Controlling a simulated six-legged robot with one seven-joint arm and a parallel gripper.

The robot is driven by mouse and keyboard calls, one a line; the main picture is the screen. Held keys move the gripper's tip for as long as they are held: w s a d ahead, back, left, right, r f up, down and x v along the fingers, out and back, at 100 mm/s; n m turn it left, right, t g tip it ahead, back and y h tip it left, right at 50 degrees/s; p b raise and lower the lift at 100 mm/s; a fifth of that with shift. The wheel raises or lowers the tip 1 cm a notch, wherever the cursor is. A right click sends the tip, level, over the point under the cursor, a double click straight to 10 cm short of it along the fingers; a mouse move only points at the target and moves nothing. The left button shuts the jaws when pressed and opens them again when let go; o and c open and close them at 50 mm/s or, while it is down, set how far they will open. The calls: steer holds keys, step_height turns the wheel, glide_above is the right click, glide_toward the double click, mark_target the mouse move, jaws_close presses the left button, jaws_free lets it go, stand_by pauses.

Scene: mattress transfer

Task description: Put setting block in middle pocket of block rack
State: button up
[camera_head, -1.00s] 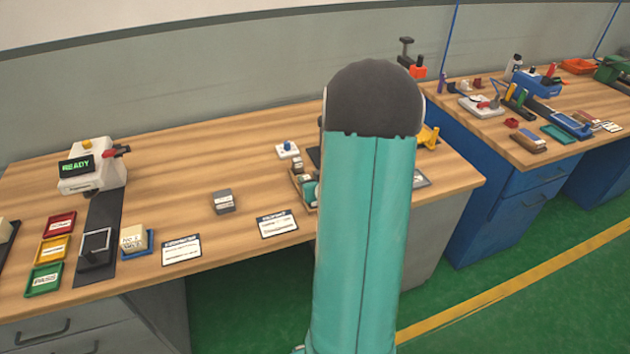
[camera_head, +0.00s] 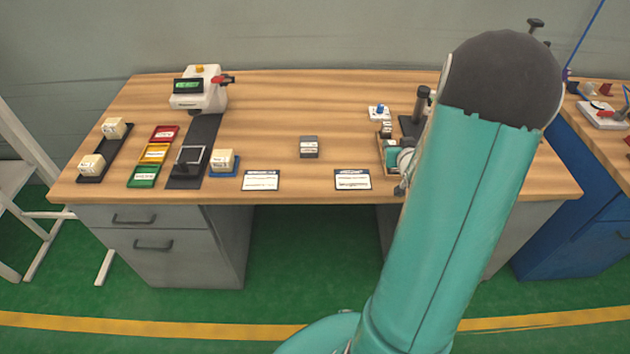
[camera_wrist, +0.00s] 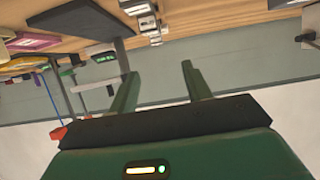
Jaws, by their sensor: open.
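A small grey block (camera_head: 309,147) with a pale label, which I take for the setting block, sits alone on the middle of the wooden bench. A small wooden rack (camera_head: 380,158), likely the block rack, stands to its right. A dark grey piece and a teal piece show in the rack, but my arm partly hides it and its middle pocket is unclear. My gripper (camera_wrist: 160,85) is open in the wrist view, its two green fingers apart with nothing between them. The grey block cannot be made out surely in the wrist view.
A black tray (camera_head: 104,152) with two cream blocks is at left. Red, yellow and green trays, a white device (camera_head: 198,88) and a blue tray (camera_head: 224,174) follow. Two label cards (camera_head: 261,180) lie at the front edge. A black stand (camera_head: 422,105) rises behind the rack.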

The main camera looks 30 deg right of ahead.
steer(key=w+a+r+n+g+y, duration=0.1)
steer(key=a+r, duration=0.5)
steer(key=a, duration=0.4)
steer(key=w+a+r+n+g+y, duration=0.1)
steer(key=a+r, duration=0.6)
steer(key=a, duration=0.3)
steer(key=s+a+r+n+g+y, duration=0.2)
steer(key=s+a, duration=0.6)
steer(key=a, duration=0.2)
steer(key=s+a+r+n+g+y, duration=0.1)
steer(key=s+a+r+y, duration=0.1)
steer(key=s+a, duration=0.6)
steer(key=shift+a+r+n+g+y, duration=0.35)
steer(key=shift+a+r, duration=0.2)
steer(key=shift+a, duration=0.55)
steer(key=shift+c, duration=0.4)
steer(key=shift+c, duration=1)
steer(key=shift+d, duration=0.1)
steer(key=shift+d, duration=0.1)
